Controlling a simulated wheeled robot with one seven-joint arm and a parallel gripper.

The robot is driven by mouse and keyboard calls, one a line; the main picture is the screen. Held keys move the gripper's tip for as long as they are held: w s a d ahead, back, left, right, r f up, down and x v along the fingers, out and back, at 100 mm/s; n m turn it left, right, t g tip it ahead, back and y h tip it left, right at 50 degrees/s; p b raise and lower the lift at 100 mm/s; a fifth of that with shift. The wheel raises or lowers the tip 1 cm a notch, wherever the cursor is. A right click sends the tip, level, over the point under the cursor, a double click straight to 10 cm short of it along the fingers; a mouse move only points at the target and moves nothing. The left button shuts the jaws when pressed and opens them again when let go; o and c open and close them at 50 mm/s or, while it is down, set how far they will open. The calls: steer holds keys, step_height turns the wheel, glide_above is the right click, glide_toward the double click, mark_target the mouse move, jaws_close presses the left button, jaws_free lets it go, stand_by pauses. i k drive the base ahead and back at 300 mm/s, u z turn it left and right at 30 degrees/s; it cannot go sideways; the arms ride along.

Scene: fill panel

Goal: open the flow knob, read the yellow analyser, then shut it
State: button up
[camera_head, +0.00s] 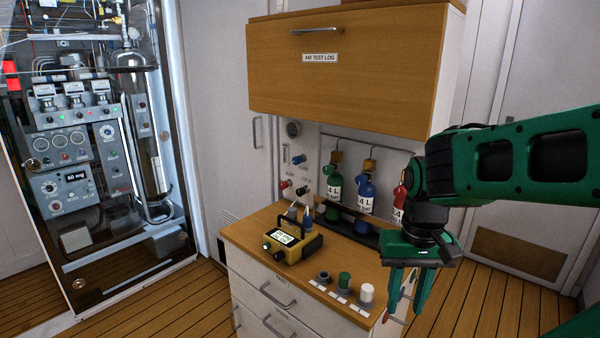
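The yellow analyser (289,245) stands upright on the wooden counter, its small lit screen facing forward; the reading is too small to make out. On the wall panel behind it are a blue knob (298,160), a red knob (286,184) and a black knob (303,191). Their labels are too small to read, so I cannot tell which is the flow knob. My gripper (406,307) points down by the counter's right front corner, well to the right of the analyser and panel. Its green fingers are apart, with nothing seen held between them.
Green (333,198), blue (365,195) and partly hidden red (399,195) cylinders stand in a rack at the counter's back. Several caps or fittings, including a white one (367,293), line the front edge. A wooden overhead cabinet (350,75) overhangs the panel.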

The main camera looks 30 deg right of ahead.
mark_target(298, 160)
steer(key=k, duration=1.05)
steer(key=u, duration=0.35)
steer(key=i, duration=0.5)
steer(key=u, duration=0.65)
steer(key=i, duration=1.15)
steer(key=z, duration=0.6)
steer(key=i, duration=0.6)
steer(key=z, duration=0.45)
